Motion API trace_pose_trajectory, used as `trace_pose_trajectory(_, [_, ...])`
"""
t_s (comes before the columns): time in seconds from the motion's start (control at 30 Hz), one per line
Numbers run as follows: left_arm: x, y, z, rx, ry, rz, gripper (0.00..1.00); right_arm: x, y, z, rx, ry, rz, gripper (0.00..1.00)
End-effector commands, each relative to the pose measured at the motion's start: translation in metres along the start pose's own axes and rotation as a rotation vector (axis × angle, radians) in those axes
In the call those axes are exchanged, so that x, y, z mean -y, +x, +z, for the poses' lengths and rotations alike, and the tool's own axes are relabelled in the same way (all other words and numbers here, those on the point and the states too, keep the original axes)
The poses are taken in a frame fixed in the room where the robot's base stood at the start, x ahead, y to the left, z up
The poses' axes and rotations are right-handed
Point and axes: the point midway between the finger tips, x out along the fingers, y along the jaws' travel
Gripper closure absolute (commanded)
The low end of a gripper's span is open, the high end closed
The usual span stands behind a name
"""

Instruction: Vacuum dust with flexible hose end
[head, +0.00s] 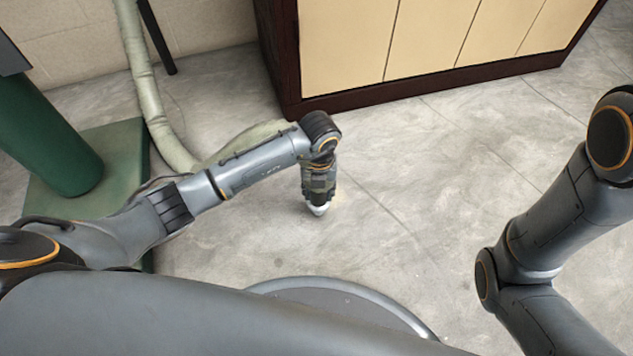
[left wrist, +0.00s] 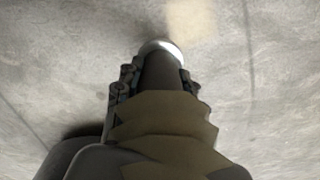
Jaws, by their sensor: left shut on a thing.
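A pale green flexible hose (head: 147,85) comes down from the top left and bends across the floor behind my left arm. My left gripper (head: 319,190) points down, shut on the hose end (head: 318,210), whose pale tip is at or just above the floor. In the left wrist view the dark hose end (left wrist: 161,70) with its bright rim sticks out past the left gripper (left wrist: 150,88). A light tan patch of dust (left wrist: 190,18) lies on the floor just beyond the rim. My right gripper is out of view; only part of that arm shows.
A cabinet (head: 420,45) with cream doors and a dark frame stands at the back. A green post (head: 45,140) on a green base plate (head: 125,150) stands at the left. The grey floor (head: 430,160) between the cabinet and me is clear.

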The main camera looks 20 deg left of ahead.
Motion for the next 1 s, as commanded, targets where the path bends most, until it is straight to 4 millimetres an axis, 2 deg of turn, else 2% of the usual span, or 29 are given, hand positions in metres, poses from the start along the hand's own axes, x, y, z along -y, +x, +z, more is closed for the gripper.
trace_pose_trajectory(0.23, [0.005, -0.002, -0.014, -0.002, 0.001, -0.001, 0.86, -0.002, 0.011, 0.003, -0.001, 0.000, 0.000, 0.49])
trace_pose_trajectory(1.0, [0.021, 0.001, 0.028, 0.001, 0.000, -0.001, 0.86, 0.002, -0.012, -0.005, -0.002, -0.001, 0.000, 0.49])
